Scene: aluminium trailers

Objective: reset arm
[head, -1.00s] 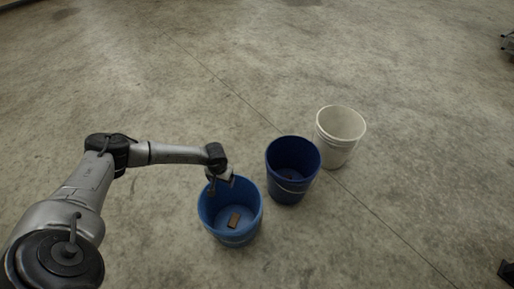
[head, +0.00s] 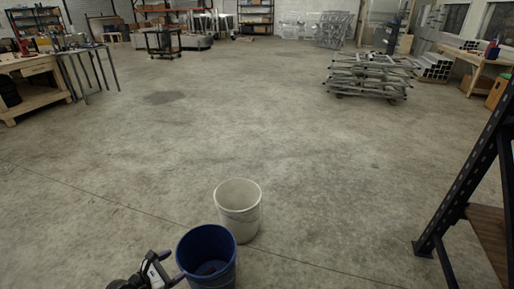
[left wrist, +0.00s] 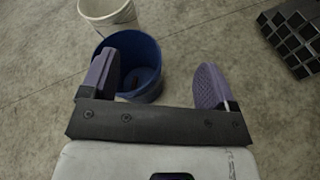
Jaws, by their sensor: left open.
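My left gripper (head: 164,266) is at the bottom edge of the head view, just left of the dark blue bucket (head: 207,250). In the left wrist view my left gripper (left wrist: 157,68) has its two purple fingers spread wide with nothing between them. Beyond the fingers the dark blue bucket (left wrist: 143,52) stands upright on the floor, with a small brownish thing inside that is hard to make out. My right gripper is in neither view.
A white bucket (head: 238,210) stands behind the blue one. A dark shelf rack (head: 480,180) is at the right. A stack of metal frames (head: 370,76) and a workbench (head: 35,85) stand farther back. A dark gridded object (left wrist: 296,40) shows in the wrist view. The middle floor is clear.

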